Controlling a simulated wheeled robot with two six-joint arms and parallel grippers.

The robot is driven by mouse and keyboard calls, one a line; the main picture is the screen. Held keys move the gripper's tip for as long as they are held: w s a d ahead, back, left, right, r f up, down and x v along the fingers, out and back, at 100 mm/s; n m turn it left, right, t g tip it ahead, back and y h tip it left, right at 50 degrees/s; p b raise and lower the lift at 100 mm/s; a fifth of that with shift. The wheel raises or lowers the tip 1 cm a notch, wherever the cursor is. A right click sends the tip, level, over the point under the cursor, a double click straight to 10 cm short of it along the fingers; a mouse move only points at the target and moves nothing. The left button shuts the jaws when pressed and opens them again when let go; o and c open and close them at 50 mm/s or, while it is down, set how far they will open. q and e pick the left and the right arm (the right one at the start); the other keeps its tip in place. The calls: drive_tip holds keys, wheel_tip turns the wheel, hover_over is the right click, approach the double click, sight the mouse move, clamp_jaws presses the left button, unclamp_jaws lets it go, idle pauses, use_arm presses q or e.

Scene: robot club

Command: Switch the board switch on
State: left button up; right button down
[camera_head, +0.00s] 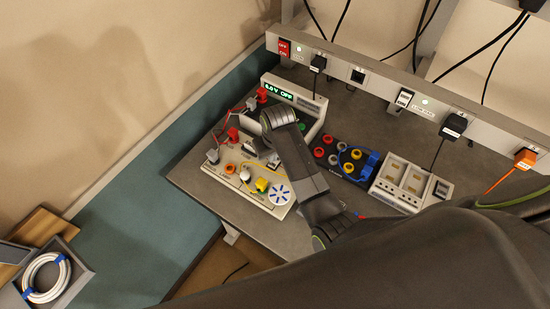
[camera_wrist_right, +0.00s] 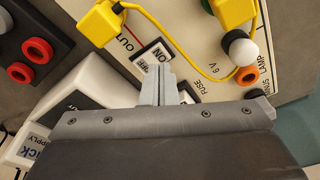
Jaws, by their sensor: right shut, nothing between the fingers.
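The light board (camera_head: 238,180) lies on the table in the head view, carrying a fan, yellow plugs and wires. In the right wrist view the board (camera_wrist_right: 190,30) fills the top. Its board switch (camera_wrist_right: 152,54) is a small black-framed rocker with ON and OFF lettering. My right gripper (camera_wrist_right: 158,78) is shut and empty, its fingertips right at the switch's lower edge and partly covering it. I cannot tell whether they touch, or how the rocker is tilted. In the head view the right gripper (camera_head: 262,150) is over the board, largely hidden by my wrist. My left gripper is not in view.
A power supply with a green display (camera_head: 280,91) stands behind the board. A dark socket block (camera_head: 333,160) and a white switch unit (camera_head: 400,184) are to the right. A power rail (camera_head: 380,76) with a red switch (camera_head: 284,48) runs along the back. The table's front-left corner is clear.

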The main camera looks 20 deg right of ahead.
sight(273, 165)
wheel_tip(273, 165, up, 5)
idle(0.6)
idle(0.4)
